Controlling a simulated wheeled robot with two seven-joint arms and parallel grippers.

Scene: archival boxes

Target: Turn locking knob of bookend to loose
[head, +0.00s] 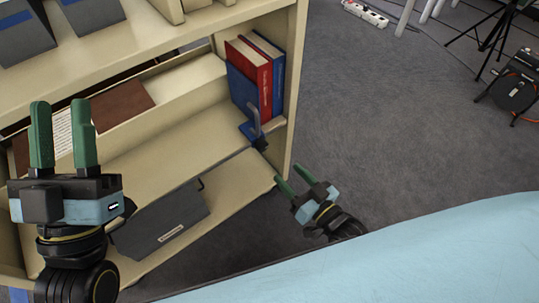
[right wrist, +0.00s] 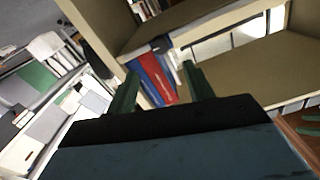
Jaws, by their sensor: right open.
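My right gripper (head: 294,181) is open and empty, outside the shelf, below and right of the knob. My left gripper (head: 61,100) is open and empty, in front of the shelf's left part.
The cream shelf unit's side panel (head: 293,85) stands right of the books. A dark grey box (head: 162,222) with a label lies on the lower shelf. A brown folder (head: 122,104) lies further left. A light blue surface (head: 440,250) fills the lower right.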

